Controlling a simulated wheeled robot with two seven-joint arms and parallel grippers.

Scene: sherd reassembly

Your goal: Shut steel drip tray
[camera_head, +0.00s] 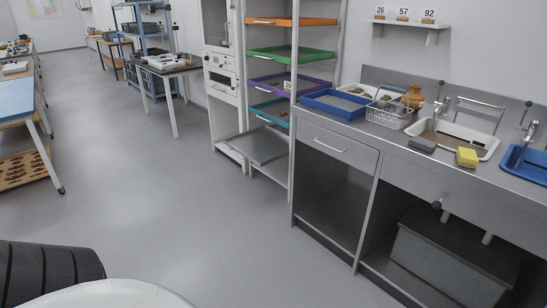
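The steel drip tray (258,148) is a flat grey tray low in the tall shelf rack. It sticks out from the front of the rack, below the coloured trays, so it stands open. A pale rack base lies beneath it near the floor. Neither of my grippers is in view.
Orange (292,21), green (292,55), purple (291,84) and teal (270,112) trays sit above in the rack. A steel sink counter (335,148) stands to the right, and a white cabinet (222,85) to the left. The grey floor (180,210) in front is clear.

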